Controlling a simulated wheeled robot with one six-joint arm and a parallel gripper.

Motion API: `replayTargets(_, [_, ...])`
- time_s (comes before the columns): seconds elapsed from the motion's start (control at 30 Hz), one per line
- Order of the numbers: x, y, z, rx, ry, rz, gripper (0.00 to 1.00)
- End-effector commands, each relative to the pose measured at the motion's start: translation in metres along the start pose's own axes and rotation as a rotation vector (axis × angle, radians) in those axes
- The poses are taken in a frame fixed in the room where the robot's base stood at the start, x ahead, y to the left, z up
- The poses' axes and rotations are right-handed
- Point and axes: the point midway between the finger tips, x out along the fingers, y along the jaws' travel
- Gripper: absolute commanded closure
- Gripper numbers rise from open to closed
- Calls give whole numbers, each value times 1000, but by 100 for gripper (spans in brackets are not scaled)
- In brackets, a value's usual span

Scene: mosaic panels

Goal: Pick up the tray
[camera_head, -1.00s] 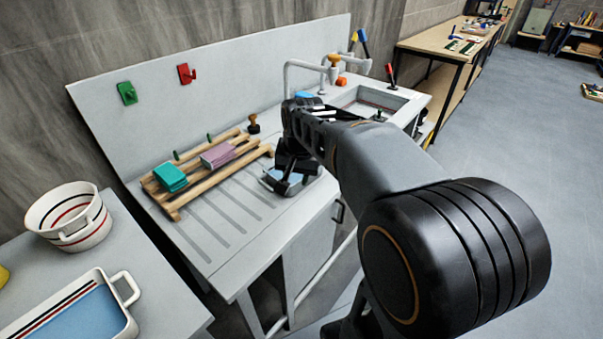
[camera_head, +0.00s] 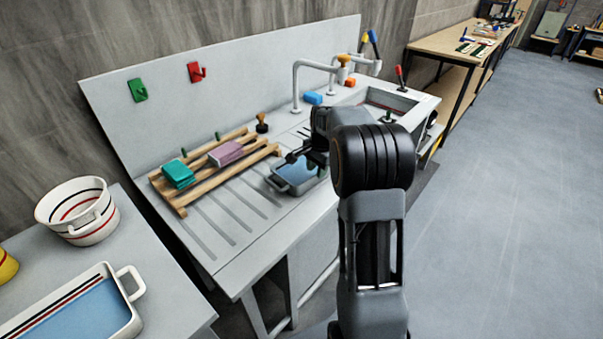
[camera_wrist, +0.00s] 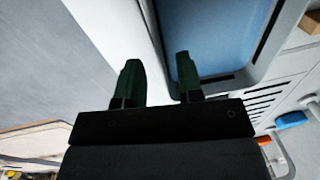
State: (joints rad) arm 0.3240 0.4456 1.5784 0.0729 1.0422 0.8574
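A small grey tray with a blue inside (camera_head: 284,186) sits on the draining counter, right of the wooden rack. It also shows in the wrist view, its blue floor (camera_wrist: 210,35) filling the upper right. My gripper (camera_wrist: 158,65) is open, its two dark green fingers apart and nothing seen held. One finger overlaps the tray's inner side and the other lies outside its near rim. I cannot tell whether they touch it. In the head view my gripper (camera_head: 303,158) is at the tray's right part, partly hidden by my arm.
The wooden rack (camera_head: 183,207) holds a teal block (camera_head: 178,174) and a purple block (camera_head: 225,153). A tap (camera_head: 297,85) and sink stand behind my arm. A larger white-rimmed tray (camera_head: 132,327) and a white pot (camera_head: 78,235) stand on the left table. Floor on the right is clear.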

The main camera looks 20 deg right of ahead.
Motion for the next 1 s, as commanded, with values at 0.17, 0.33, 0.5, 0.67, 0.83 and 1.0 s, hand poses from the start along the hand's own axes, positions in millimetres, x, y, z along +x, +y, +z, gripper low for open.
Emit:
replayTargets(0.17, [9,0,1,-1,0,0,66])
replayTargets(0.33, [27,0,4,-2,-2,2,66])
replayTargets(0.5, [49,0,5,-2,-1,1,66])
replayTargets(0.67, [59,0,5,-2,0,0,66])
replayTargets(0.83, [60,0,5,-2,1,-1,66])
replayTargets(1.0, [60,0,5,-2,1,-1,75])
